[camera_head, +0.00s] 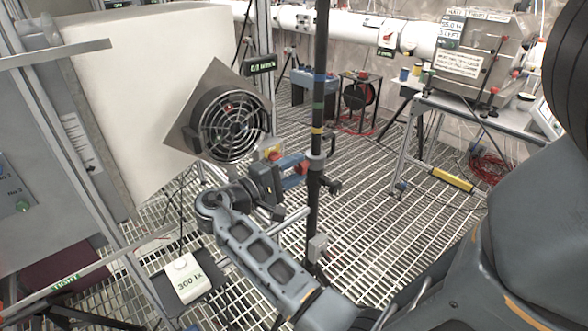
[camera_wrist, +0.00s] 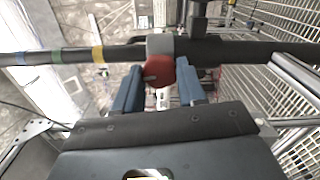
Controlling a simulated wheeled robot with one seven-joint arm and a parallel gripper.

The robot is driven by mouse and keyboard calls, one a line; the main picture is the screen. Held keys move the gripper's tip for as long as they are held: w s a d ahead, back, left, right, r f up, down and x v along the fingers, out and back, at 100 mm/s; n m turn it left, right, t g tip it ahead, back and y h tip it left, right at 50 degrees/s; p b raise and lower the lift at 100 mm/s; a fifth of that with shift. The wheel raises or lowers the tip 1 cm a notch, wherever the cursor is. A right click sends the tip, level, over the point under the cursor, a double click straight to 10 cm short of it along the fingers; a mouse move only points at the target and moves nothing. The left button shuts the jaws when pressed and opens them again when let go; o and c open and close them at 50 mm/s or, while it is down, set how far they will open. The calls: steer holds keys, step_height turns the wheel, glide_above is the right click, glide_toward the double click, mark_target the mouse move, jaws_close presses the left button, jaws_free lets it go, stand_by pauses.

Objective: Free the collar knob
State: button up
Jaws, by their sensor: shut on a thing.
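A black upright pole (camera_head: 320,100) with blue, green and yellow bands stands in the middle of the head view. A grey collar (camera_head: 316,162) sits around it below the yellow band. The red collar knob (camera_head: 302,168) faces my gripper. In the wrist view the pole (camera_wrist: 240,50) runs across, with the grey collar (camera_wrist: 160,44) and the round red knob (camera_wrist: 158,72). My gripper (camera_head: 298,166) reaches the knob from the left. Its blue fingers (camera_wrist: 158,76) lie on both sides of the knob and are shut on it. Part of the knob is hidden by the fingers in the head view.
A round black fan (camera_head: 232,123) on a grey plate is left of the pole. A dark clamp (camera_head: 333,186) sits on the pole just below the collar. A white timer box (camera_head: 187,278) is at lower left. A bench (camera_head: 480,118) stands at right. Grating floor lies open between.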

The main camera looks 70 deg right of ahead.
steer(key=shift+w, duration=0.1)
stand_by(0.3)
steer(key=o, duration=1.1)
steer(key=shift+c, duration=0.2)
steer(key=b+v, duration=0.2)
steer(key=v, duration=0.5)
steer(key=shift+a, duration=0.4)
